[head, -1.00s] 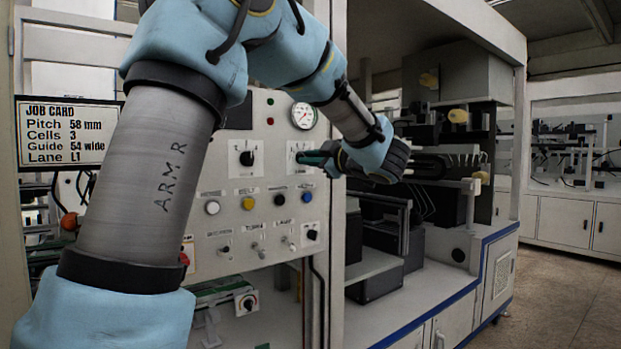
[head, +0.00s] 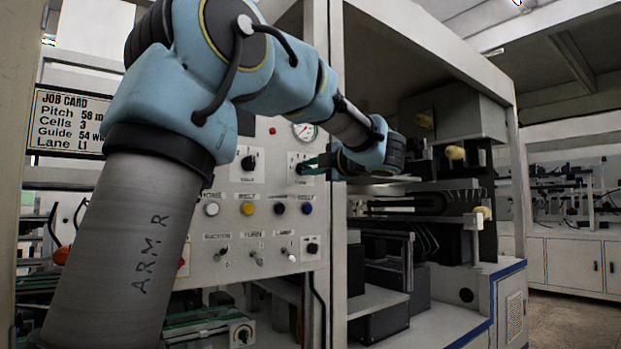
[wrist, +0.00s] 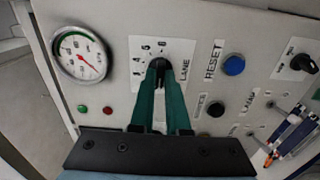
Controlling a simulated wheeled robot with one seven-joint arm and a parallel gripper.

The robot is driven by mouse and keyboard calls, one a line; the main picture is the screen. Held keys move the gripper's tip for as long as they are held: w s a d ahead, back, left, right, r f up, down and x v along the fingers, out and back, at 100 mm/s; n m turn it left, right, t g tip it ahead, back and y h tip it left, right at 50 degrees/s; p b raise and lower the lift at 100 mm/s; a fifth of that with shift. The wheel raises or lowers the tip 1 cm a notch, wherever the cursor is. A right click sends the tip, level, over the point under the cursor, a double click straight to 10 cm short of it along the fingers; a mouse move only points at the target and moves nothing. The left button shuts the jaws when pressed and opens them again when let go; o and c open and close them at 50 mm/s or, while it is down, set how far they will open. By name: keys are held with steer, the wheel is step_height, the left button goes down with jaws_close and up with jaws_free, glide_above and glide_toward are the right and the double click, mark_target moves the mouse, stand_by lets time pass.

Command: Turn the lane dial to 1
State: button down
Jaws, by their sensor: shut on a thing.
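The lane dial (wrist: 158,63) is a black knob on a white plate, marked LANE, with numbers around it, 3 to 6 readable. My gripper (wrist: 160,80) has its two green fingers shut on the knob, one on either side. The fingers hide the knob's lower part and the rest of the scale, so I cannot tell which number it points to. In the head view my gripper (head: 306,166) is at the dial's plate (head: 293,158) on the panel, and the knob is mostly hidden.
The panel (head: 232,235) carries another dial (head: 248,162), a pressure gauge (wrist: 80,55), coloured buttons and toggle switches. A blue RESET button (wrist: 234,65) sits right of the lane dial. A job card (head: 68,120) reads Lane L1. An open machine bay lies to the right.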

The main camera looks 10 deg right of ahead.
stand_by(0.4)
steer(key=c, duration=0.9)
jaws_free()
steer(key=b+v, duration=0.1)
steer(key=v, duration=1)
